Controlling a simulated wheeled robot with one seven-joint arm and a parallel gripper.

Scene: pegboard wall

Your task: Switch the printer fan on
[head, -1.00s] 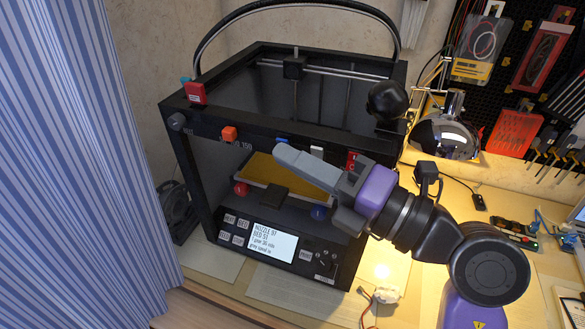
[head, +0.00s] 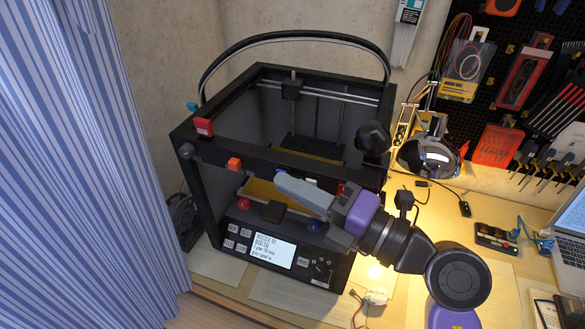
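The printer (head: 190,150) is a black open-topped box frame standing on the desk. Its sloping front panel carries a lit screen (head: 272,250), small labelled buttons (head: 238,238) left of the screen, another button (head: 303,261) and a round knob (head: 322,268) to its right. The button labels are too small to read surely, so I cannot tell which control is the fan's. My gripper (head: 298,190) is in front of the printer's opening, above the panel, its light grey finger pointing left. I see nothing held. The finger gap is not clear from this angle.
A striped curtain (head: 80,160) hangs close on the left. A shiny lamp (head: 428,155) stands right of the printer. The pegboard (head: 530,60) with tools is behind right. A small circuit board (head: 495,238) and a laptop (head: 575,215) lie on the right of the desk.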

